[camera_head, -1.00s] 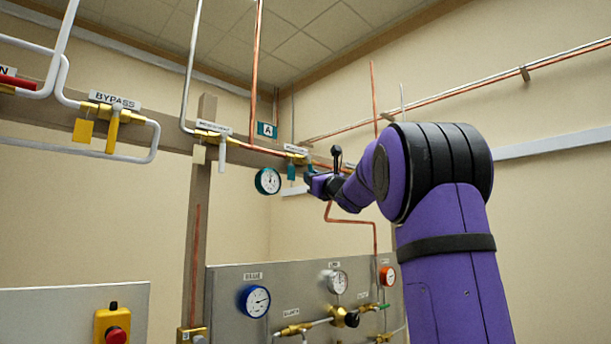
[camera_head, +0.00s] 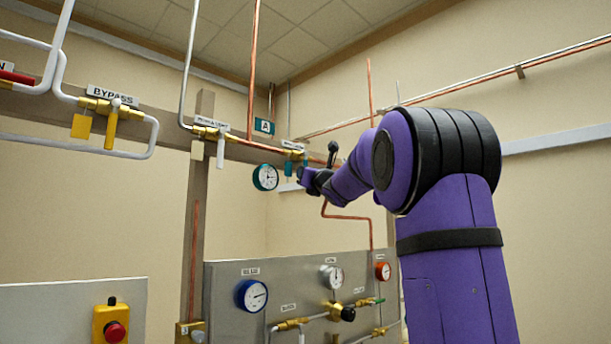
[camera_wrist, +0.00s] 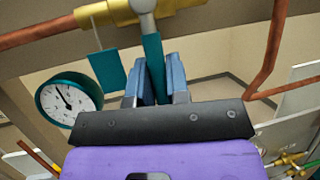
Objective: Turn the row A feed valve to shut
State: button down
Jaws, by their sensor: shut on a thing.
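The row A feed valve is a brass body (camera_wrist: 180,12) on a copper pipe, with a teal lever handle (camera_wrist: 153,65) hanging down from its grey hub. In the wrist view my gripper (camera_wrist: 154,82) is shut on the lever, one finger on each side. The lever points nearly straight down, across the pipe. In the head view my gripper (camera_head: 303,176) is small and hides most of the lever, just below the brass valve (camera_head: 293,146) beside the teal "A" sign (camera_head: 264,127). A teal tag (camera_wrist: 108,73) hangs left of the lever.
A teal-rimmed gauge (camera_head: 265,177) hangs close left of my gripper. A white-handled valve (camera_head: 220,150) and the bypass valve (camera_head: 111,122) stand further left. A copper pipe (camera_wrist: 268,60) bends down close on the right. A gauge panel (camera_head: 225,285) stands below.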

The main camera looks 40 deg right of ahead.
jog(key=c, duration=1.1)
grip_release()
jog(key=v, duration=1)
jog(key=shift+s+f, duration=0.2)
jog(key=shift+s, duration=0.1)
jog(key=shift+a, duration=0.1)
